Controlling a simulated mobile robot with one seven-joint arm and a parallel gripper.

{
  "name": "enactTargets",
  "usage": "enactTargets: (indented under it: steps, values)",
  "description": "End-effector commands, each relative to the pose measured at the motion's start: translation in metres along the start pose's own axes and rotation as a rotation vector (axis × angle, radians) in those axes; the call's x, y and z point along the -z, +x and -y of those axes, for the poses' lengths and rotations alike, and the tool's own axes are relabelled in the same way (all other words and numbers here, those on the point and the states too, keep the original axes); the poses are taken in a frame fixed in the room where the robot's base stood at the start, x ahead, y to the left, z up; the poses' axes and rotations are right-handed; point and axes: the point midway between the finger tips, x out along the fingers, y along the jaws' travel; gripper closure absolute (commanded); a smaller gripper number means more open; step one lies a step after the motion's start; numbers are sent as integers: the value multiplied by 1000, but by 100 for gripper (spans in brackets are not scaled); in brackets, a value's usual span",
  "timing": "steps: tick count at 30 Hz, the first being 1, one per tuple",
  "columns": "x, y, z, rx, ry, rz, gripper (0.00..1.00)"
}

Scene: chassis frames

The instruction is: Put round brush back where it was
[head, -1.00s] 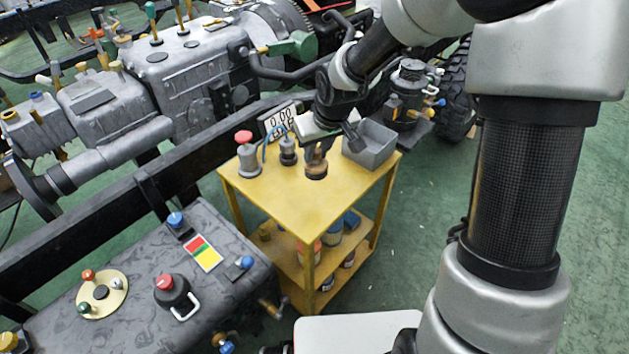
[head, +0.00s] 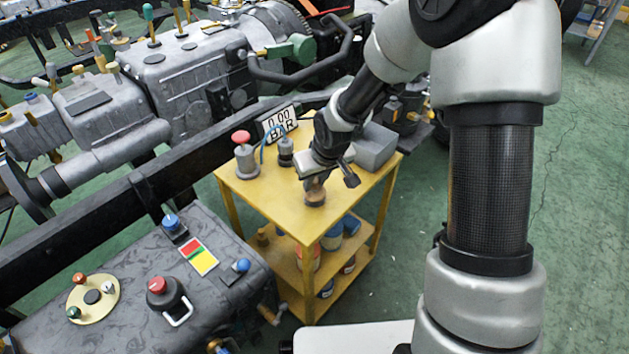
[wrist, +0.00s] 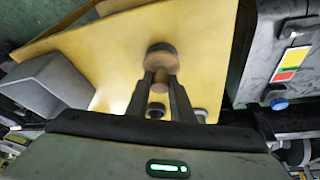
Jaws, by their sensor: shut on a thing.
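The round brush has a dark round head (head: 315,198) and a brown wooden handle. My gripper (head: 317,180) is shut on its handle, and the brush hangs head down over the yellow cart top (head: 262,200). In the wrist view the brush head (wrist: 161,56) shows beyond my two fingertips (wrist: 160,86), with the handle between them. The brush looks upright. I cannot tell whether its head touches the cart top or is slightly above it.
The front of the cart top is clear.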

Motion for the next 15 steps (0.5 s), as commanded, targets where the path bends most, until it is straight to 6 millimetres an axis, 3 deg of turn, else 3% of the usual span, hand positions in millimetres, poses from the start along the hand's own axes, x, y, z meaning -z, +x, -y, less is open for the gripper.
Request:
enactTargets:
  steps: [3,4,6,15]
  values:
    - [-2,5,0,0,0,0,100]
    - [-1,3,0,0,0,0,74]
    - [-1,3,0,0,0,0,62]
    - [-1,2,0,0,0,0,61]
